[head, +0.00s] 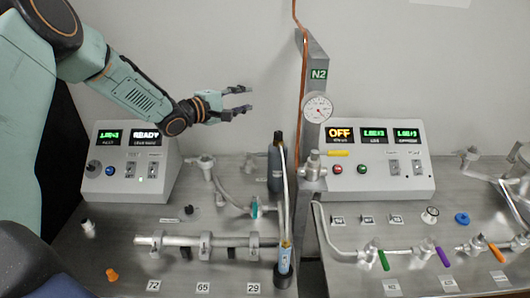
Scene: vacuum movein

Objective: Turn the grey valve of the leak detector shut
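The leak detector looks to be the grey console (130,180) at the left, with one green display and one reading READY. Just right of it stands a pale grey valve-like fitting (206,166) with a hose running down to the right. I cannot tell for sure that this is the grey valve, nor how its handle is turned. My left gripper (240,101) is open and empty, pointing right. It is in the air above and right of the console, apart from the fitting in the picture. My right gripper is not in view.
A horizontal pipe (190,241) in clamps runs along the bench front. A dark bottle (275,168) and a blue-labelled tube (285,260) stand near the N2 post (317,75). A second console (378,180) reads OFF. An orange cap (112,274) lies front left.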

